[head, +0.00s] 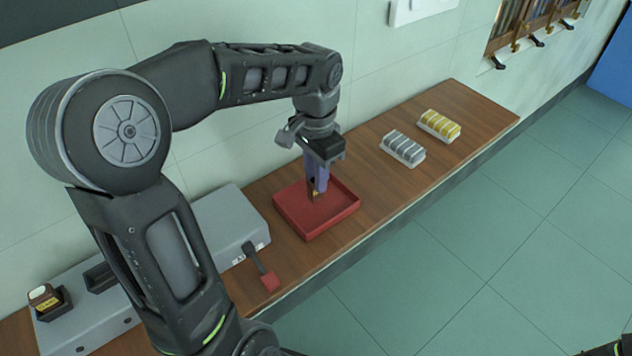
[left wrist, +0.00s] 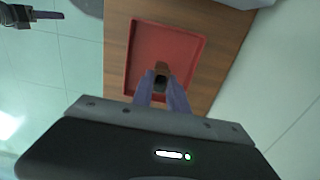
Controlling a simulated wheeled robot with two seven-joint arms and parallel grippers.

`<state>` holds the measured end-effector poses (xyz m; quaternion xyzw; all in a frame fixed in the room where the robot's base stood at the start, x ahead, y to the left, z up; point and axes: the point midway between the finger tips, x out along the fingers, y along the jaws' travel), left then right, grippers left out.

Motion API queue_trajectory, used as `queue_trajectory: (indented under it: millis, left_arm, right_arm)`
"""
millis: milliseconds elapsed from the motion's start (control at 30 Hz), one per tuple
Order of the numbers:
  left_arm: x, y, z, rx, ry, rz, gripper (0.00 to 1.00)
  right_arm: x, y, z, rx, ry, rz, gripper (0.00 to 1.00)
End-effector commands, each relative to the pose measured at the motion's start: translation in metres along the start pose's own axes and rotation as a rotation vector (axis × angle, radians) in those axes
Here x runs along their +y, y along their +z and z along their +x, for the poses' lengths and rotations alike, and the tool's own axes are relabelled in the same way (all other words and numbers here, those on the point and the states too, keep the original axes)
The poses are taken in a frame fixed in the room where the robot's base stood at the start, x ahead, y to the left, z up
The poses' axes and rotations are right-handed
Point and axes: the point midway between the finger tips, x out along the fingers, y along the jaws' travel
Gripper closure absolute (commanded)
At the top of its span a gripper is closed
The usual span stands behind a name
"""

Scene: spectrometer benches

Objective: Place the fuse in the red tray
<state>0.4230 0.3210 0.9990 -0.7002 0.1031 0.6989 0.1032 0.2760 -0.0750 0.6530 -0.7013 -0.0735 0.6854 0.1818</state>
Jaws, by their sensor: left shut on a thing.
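My left gripper (head: 317,182) points down over the red tray (head: 342,222), its bluish fingers shut on the fuse (head: 314,195). The fuse is small, dark and brownish-yellow, and mostly hidden between the fingers. In the left wrist view the fuse (left wrist: 161,74) shows between the fingertips, over the tray (left wrist: 135,60) floor near its end closest to the camera. I cannot tell whether the fuse touches the tray floor. My right gripper (left wrist: 47,15) appears at the top left of the left wrist view, above the floor; its jaw opening is unclear.
A grey box (head: 232,222) with a red-ended lever (head: 268,279) stands left of the tray. Another grey unit with a yellow-labelled piece (head: 44,299) is at far left. Grey (head: 402,149) and yellow (head: 439,126) block racks stand right. Bench is clear between tray and racks.

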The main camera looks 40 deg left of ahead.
Motion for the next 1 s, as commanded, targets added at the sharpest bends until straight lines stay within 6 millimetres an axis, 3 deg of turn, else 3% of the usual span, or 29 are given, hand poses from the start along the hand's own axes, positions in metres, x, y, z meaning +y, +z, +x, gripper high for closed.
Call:
queue_trajectory:
  millis: [167,567,600,833,1000]
  left_arm:
    - [0.0,0.001,0.022,-0.003,0.001,-0.001,1.0]
    - [0.0,0.0,0.029,-0.001,0.0,0.0,1.0]
    - [0.0,0.0,0.027,-0.001,0.0,0.0,0.78]
    - [0.0,0.0,0.027,-0.001,0.0,0.0,0.6]
    - [0.0,0.0,0.027,-0.001,0.0,0.0,0.59]
  right_arm:
    - [-0.001,0.0,-0.003,-0.001,0.001,0.001,0.64]
    - [0.001,0.0,0.001,0.0,0.0,0.0,0.64]
    - [0.0,0.0,0.0,0.0,0.0,0.0,0.64]
    - [0.0,0.0,0.0,0.0,0.0,0.0,0.64]
    - [0.0,0.0,0.0,0.0,0.0,0.0,0.64]
